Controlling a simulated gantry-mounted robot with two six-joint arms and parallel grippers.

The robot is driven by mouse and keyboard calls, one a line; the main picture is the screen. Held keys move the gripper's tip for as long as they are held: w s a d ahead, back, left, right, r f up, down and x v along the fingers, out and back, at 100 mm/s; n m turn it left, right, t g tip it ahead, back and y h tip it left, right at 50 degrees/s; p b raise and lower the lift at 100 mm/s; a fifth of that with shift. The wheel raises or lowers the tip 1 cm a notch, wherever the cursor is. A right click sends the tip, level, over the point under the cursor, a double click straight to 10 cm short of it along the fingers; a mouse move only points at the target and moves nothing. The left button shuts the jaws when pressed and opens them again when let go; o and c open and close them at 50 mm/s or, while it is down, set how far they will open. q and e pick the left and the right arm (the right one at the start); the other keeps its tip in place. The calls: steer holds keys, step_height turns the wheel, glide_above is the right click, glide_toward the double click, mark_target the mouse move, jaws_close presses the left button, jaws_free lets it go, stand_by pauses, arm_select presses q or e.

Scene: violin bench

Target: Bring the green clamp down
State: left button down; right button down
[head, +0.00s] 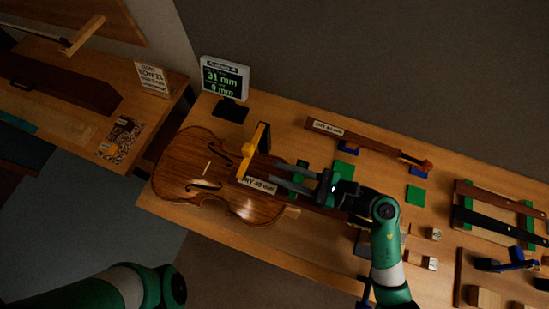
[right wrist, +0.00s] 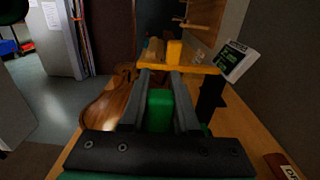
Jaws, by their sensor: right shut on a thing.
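The green clamp (head: 302,168) shows in part beside my right gripper (head: 275,174), over the neck end of the violin (head: 187,163). In the right wrist view, the green clamp (right wrist: 159,110) lies between the two grey fingers, which are shut on it. The fingers and arm hide its lower end, so I cannot tell whether it touches the violin. A yellow clamp (head: 255,150) stands upright at the violin just beyond my fingertips. A label reading 40 mm (head: 258,185) lies by the fingers. My left gripper is out of view.
A display (head: 224,78) reading 31 mm and 0 mm stands behind the violin. A loose neck (head: 360,143) lies at the back, with green pads (head: 344,170) near it. Frames with dark bars (head: 495,220) occupy the right. The bench's front left edge is close to the violin.

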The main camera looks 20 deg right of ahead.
stand_by(0.3)
steer(key=c, duration=0.6)
jaws_free()
steer(key=shift+c, duration=0.2)
steer(key=shift+s, duration=0.1)
steer(key=v, duration=1.1)
steer(key=shift+s+d, duration=0.15)
steer(key=shift+d, duration=0.05)
